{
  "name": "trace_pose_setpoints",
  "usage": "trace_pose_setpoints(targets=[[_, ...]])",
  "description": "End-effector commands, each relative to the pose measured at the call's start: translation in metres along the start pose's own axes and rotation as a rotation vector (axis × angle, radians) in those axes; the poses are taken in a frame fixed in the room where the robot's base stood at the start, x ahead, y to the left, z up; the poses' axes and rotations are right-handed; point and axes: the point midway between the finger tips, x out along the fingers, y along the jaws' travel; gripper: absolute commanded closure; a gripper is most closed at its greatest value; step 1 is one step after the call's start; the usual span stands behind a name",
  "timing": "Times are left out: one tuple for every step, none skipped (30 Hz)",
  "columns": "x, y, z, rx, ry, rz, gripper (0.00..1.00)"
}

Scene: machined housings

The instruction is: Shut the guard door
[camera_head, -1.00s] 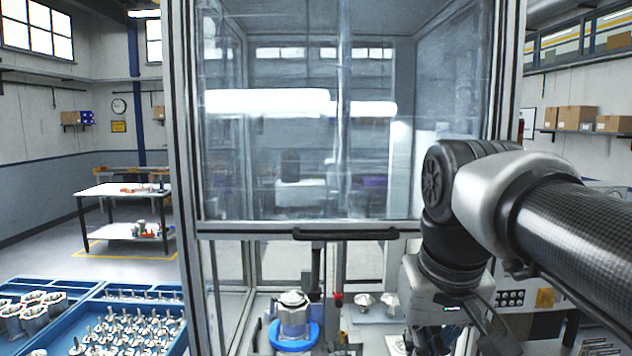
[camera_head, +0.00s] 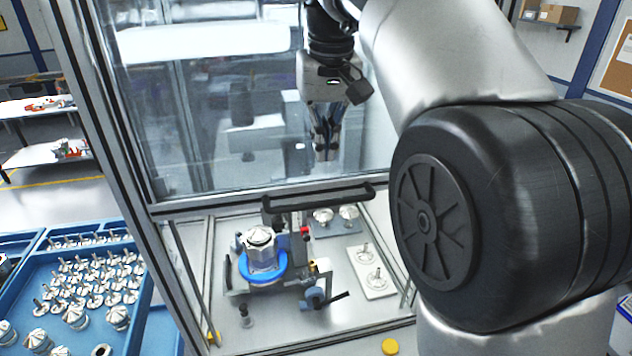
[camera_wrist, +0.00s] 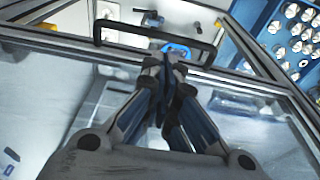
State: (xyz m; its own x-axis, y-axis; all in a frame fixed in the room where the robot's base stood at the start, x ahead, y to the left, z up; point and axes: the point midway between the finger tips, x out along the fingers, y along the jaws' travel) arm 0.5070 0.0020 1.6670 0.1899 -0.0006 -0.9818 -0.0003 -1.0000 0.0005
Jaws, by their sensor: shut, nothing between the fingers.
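The guard door (camera_head: 230,130) is a clear panel in a grey frame. It is raised, leaving an opening below its bottom rail. Its black bar handle (camera_head: 330,196) runs along that rail; the handle also shows in the wrist view (camera_wrist: 125,26). My gripper (camera_head: 327,157) is shut and empty, pointing down in front of the panel and a little above the handle. In the wrist view my fingertips (camera_wrist: 168,58) appear close to the handle; I cannot tell whether they touch it.
Inside the enclosure, a metal housing (camera_head: 261,250) sits in a fixture with a blue ring (camera_head: 262,273). Small plates with metal parts (camera_head: 371,270) lie beside it. Blue trays of machined parts (camera_head: 125,292) stand at the left, outside the frame.

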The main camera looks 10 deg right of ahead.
Motion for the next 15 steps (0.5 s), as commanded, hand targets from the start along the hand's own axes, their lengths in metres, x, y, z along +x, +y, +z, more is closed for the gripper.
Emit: trace_pose_setpoints(targets=[[0.014,0.0,0.002,0.0,-0.005,0.0,1.0],[0.021,0.0,0.001,0.0,-0.003,0.0,1.0],[0.029,0.0,0.001,0.0,-0.004,0.0,1.0],[0.036,0.0,0.001,0.0,-0.004,0.0,1.0],[0.042,0.0,0.001,0.0,-0.003,0.0,1.0],[0.051,0.0,0.001,0.0,-0.004,0.0,1.0],[0.057,0.0,0.001,0.0,-0.003,0.0,1.0],[0.062,0.0,0.001,0.0,-0.003,0.0,1.0],[0.07,0.0,0.001,0.0,-0.003,0.0,1.0],[0.075,0.0,0.001,0.0,-0.002,0.0,1.0],[0.08,0.0,0.001,0.0,-0.003,0.0,1.0],[0.085,0.0,0.001,0.0,-0.002,0.0,1.0],[0.089,0.0,0.001,0.0,-0.002,0.0,1.0],[0.093,0.0,0.001,0.0,-0.002,0.0,1.0],[0.097,0.0,0.0,0.0,0.0,0.0,1.0]])
